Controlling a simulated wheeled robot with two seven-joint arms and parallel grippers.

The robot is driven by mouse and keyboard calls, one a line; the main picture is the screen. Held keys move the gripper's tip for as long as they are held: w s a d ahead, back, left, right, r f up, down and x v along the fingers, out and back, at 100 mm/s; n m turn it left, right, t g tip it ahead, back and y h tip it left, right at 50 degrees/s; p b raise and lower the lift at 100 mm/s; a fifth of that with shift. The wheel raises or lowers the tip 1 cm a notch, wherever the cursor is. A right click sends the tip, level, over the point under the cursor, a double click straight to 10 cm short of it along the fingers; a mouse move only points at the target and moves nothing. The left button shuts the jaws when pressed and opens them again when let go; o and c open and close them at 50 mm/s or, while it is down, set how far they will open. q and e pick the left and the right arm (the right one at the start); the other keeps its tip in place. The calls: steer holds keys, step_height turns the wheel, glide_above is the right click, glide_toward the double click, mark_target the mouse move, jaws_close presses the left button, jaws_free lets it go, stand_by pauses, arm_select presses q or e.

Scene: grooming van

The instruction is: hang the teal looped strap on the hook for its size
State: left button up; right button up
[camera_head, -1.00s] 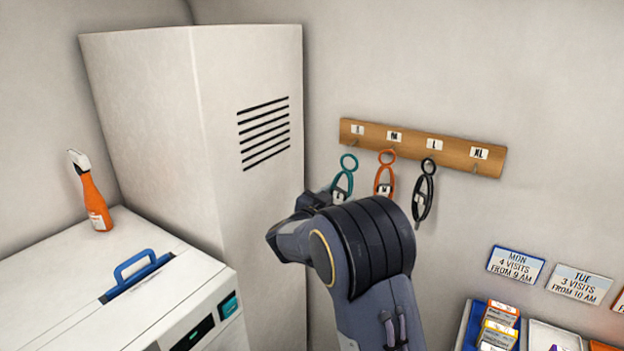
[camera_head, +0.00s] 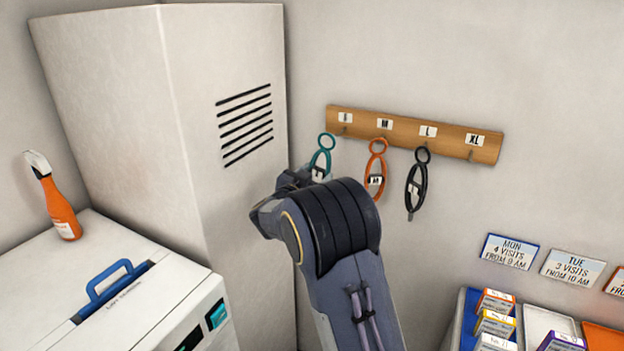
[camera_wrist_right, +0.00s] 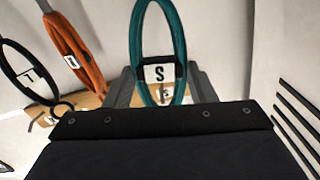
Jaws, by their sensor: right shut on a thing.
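The teal looped strap (camera_head: 322,158) is upright, with its small top ring at about the height of the orange strap's ring. My right gripper (camera_wrist_right: 160,85) is shut on it near its tag, marked S in the right wrist view. In the head view my arm hides most of the gripper. The wooden hook board (camera_head: 455,141) has labels reading S, M, L and XL from left to right. The teal ring shows just left of and below the S label (camera_head: 345,117); I cannot tell whether it touches that hook. My left gripper is not in view.
An orange strap (camera_head: 376,169) hangs under M and a black strap (camera_head: 415,186) under L. The XL hook (camera_head: 471,155) is bare. A tall white cabinet (camera_head: 112,110) stands close left of my right gripper. Boxes in trays (camera_head: 542,322) are at lower right.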

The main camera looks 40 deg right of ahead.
steer(key=shift+f+b+x, duration=0.1)
steer(key=shift+b+x, duration=0.05)
steer(key=shift+x, duration=1.4)
steer(key=shift+f+b+x, duration=0.15)
steer(key=shift+x, duration=1.4)
steer(key=shift+w+d+f, duration=0.25)
steer(key=shift+d+f, duration=0.2)
steer(key=shift+f, duration=0.05)
steer(key=o, duration=1.1)
